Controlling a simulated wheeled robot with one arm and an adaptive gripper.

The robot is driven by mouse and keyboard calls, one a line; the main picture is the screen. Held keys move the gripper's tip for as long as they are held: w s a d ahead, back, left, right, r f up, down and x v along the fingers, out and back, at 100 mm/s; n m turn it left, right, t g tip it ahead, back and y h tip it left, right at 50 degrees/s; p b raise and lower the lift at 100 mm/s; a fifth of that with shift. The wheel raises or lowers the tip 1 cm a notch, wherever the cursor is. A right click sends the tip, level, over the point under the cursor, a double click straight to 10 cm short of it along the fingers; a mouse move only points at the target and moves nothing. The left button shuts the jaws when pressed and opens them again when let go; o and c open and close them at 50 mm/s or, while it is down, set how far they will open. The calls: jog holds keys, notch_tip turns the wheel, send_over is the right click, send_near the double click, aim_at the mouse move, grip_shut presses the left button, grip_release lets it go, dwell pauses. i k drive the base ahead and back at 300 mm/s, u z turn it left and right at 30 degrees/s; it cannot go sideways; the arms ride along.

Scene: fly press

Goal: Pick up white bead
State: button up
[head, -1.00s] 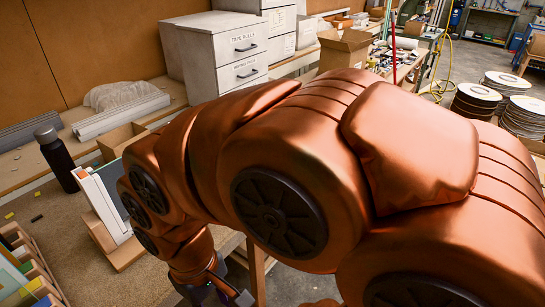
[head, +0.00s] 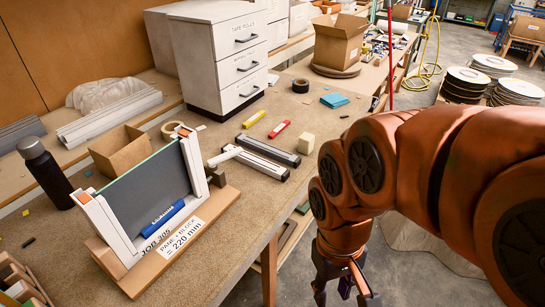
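Several pale strips could be the white bead; I cannot tell which. A short white piece (head: 226,155) lies on the bench beside two grey bars with pale ends (head: 268,152). Long white-grey strips (head: 108,117) lie further back at the left. White upright rails (head: 104,228) hold a dark panel (head: 150,190) on a wooden base. My gripper (head: 343,292) hangs low at the bottom, beyond the bench's right edge and over the floor. Its dark fingers look spread and empty, with the tips near the frame's lower edge. It is apart from all the strips.
The bench (head: 225,240) carries a black bottle (head: 46,172), an open cardboard box (head: 121,150), a white drawer unit (head: 215,58), a tape roll (head: 300,86), a cream block (head: 306,144) and red and yellow pieces. Cable reels (head: 467,82) stand at the right.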

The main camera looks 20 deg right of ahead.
aim_at(282, 174)
jog(key=z, duration=1.55)
jog(key=i, duration=1.05)
jog(key=u, duration=3.5)
